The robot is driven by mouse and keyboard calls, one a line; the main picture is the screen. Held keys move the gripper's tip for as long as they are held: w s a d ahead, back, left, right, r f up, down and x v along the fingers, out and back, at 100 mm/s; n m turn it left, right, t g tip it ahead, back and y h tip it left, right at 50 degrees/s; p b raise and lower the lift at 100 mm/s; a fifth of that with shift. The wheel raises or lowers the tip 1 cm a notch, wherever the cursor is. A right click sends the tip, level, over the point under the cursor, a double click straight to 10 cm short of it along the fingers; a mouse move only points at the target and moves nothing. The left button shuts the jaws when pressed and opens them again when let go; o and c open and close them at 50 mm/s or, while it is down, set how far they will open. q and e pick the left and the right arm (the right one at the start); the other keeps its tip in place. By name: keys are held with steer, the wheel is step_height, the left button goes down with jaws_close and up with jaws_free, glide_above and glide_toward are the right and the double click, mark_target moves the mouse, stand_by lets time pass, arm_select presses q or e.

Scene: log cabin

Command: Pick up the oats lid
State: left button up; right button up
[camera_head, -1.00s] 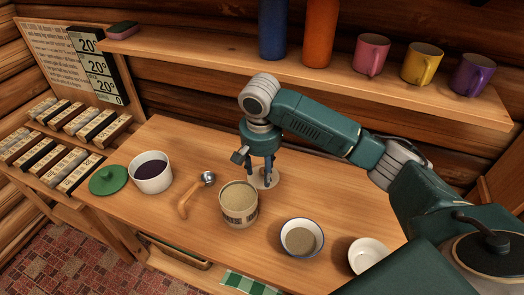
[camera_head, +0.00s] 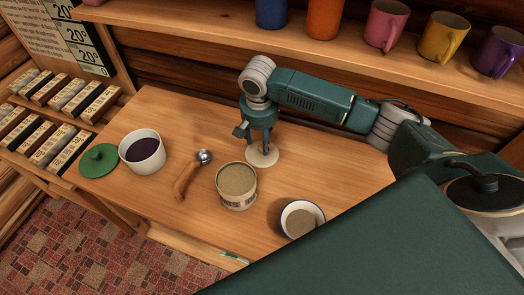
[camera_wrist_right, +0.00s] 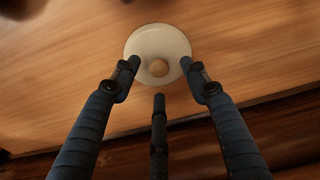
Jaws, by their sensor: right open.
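The oats lid, a cream disc (camera_head: 262,158) with a small round knob, lies flat on the wooden counter behind the open oats jar (camera_head: 237,201). My right gripper (camera_head: 262,146) points down just over the lid, its fingers hiding part of it. In the right wrist view the lid (camera_wrist_right: 145,42) lies beyond the open fingers (camera_wrist_right: 158,75), its tan knob between the two outer fingertips. The fingers are spread and hold nothing. Whether a fingertip touches the lid I cannot tell. My left gripper is not in view.
Left of the oats jar are a wooden-handled scoop (camera_head: 187,178), a jar with dark contents (camera_head: 142,157) and a green lid (camera_head: 99,161). A bowl (camera_head: 289,228) stands at right, partly hidden by a large teal part of mine. A shelf (camera_head: 200,14) with mugs runs above the counter.

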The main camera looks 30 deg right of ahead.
steer(key=f, duration=0.3)
steer(key=shift+w+d+f, duration=0.15)
steer(key=shift+d+f, duration=0.15)
steer(key=shift+f, duration=0.3)
steer(key=shift+c, duration=0.8)
jaws_close()
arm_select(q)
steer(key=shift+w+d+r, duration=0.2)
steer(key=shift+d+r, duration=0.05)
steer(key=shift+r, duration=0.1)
arm_select(e)
steer(key=shift+r, duration=0.2)
